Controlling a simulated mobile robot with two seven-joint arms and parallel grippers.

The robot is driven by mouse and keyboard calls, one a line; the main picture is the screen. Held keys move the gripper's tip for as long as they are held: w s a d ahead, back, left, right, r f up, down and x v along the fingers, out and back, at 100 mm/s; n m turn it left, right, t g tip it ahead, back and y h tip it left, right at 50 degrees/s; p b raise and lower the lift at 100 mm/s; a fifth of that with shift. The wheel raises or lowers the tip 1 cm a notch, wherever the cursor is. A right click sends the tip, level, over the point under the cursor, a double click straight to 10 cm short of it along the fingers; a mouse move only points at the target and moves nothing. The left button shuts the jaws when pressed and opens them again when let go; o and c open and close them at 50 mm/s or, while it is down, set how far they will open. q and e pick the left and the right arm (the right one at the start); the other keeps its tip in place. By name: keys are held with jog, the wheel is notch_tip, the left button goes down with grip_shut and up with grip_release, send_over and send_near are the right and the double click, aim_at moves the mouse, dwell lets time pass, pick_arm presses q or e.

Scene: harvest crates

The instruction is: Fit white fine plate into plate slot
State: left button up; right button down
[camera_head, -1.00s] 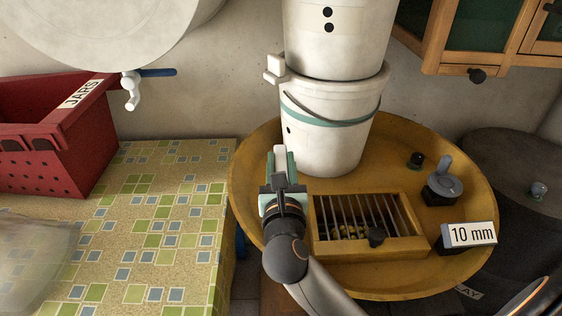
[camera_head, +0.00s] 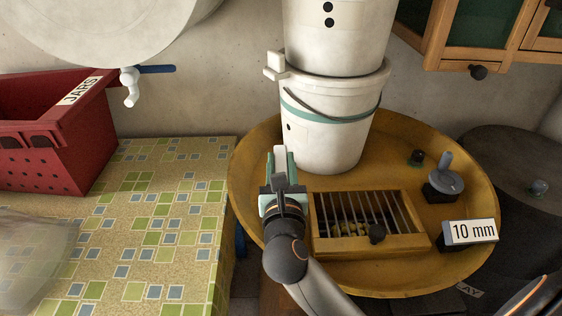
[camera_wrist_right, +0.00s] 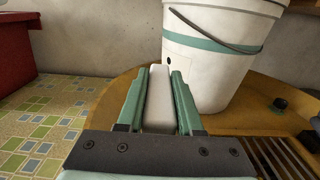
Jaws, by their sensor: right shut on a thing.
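My right gripper (camera_head: 279,168) is shut on a white plate (camera_head: 280,155), held upright near the left rim of the yellow round tray. In the right wrist view the plate (camera_wrist_right: 158,98) shows as a narrow white block between the two green fingers (camera_wrist_right: 157,103). I cannot make out for certain which opening is the plate slot. A small dark hole (camera_head: 290,128) shows low on the bucket's left side. My left gripper is not in view.
The yellow tray (camera_head: 470,190) also holds a wooden slatted box (camera_head: 425,243), a grey-topped knob (camera_head: 446,183) and a "10 mm" sign (camera_head: 470,232). A red JARS crate (camera_head: 60,140) stands on the tiled table (camera_head: 160,220) at left. The table's middle is clear.

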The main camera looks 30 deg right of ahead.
jog(key=shift+a+f+b, duration=0.1)
jog(key=shift+f+b, duration=0.8)
jog(key=shift+f, duration=0.35)
jog(key=shift+a+f+b, duration=0.1)
jog(key=shift+f+b, duration=0.4)
jog(key=shift+f, duration=0.15)
jog(key=shift+s+f+b, duration=0.1)
jog(key=shift+f+b, duration=0.35)
jog(key=shift+f, duration=0.05)
jog(key=shift+c, duration=2.4)
grip_release()
